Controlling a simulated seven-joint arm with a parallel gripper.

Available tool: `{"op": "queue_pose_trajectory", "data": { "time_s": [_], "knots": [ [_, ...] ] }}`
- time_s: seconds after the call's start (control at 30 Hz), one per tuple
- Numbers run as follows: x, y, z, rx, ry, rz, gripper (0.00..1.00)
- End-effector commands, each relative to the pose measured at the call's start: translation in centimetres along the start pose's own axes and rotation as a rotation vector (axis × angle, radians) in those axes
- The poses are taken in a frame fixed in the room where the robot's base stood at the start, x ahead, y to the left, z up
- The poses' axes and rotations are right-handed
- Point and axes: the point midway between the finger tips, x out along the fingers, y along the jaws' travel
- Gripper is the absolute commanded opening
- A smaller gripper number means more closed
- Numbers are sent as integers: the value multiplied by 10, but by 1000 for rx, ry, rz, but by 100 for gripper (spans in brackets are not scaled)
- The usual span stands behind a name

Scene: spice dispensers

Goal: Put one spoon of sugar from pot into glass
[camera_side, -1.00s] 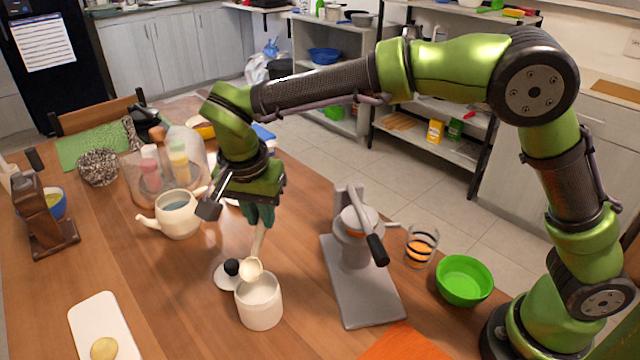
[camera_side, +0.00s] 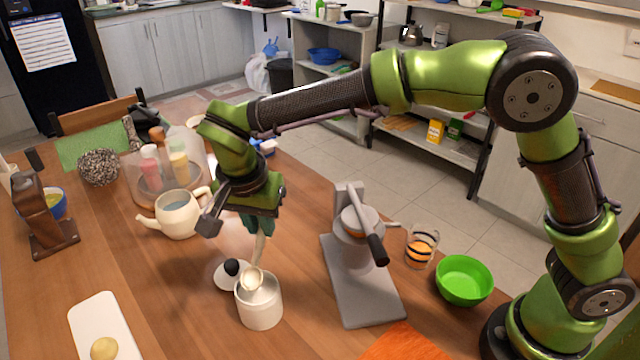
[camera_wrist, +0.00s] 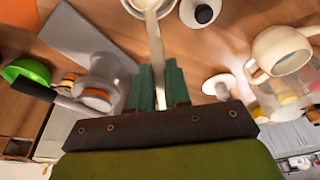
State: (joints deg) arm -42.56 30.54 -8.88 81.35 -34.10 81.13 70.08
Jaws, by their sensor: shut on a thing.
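My gripper (camera_side: 259,222) is shut on the handle of a pale spoon (camera_side: 252,279), which hangs bowl-down. The spoon's bowl is at the mouth of the white pot (camera_side: 261,308), overlapping its far rim; how deep it sits and whether it carries sugar I cannot tell. In the wrist view the teal fingertips (camera_wrist: 157,86) close around the spoon handle (camera_wrist: 155,50), and the pot (camera_wrist: 168,5) is cut off at the top edge. The pot's lid (camera_side: 230,280), with a black knob, lies on the table behind the pot. The striped glass (camera_side: 421,247) stands at the right, beyond the juicer.
A grey juicer (camera_side: 352,260) stands between pot and glass. A green bowl (camera_side: 464,281) is right of the glass. A teapot (camera_side: 178,214) and a clear container with bottles (camera_side: 165,165) stand behind left. A white board (camera_side: 98,322) lies front left, with bare table beside it.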

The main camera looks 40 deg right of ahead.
Motion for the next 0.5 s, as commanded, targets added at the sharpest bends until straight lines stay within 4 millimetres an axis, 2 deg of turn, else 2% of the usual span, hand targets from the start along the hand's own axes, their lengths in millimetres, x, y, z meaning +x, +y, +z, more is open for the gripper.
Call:
{"op": "queue_pose_trajectory", "data": {
  "time_s": [0.5],
  "knots": [
    [23,0,6,0,0,1,0]
  ]
}}
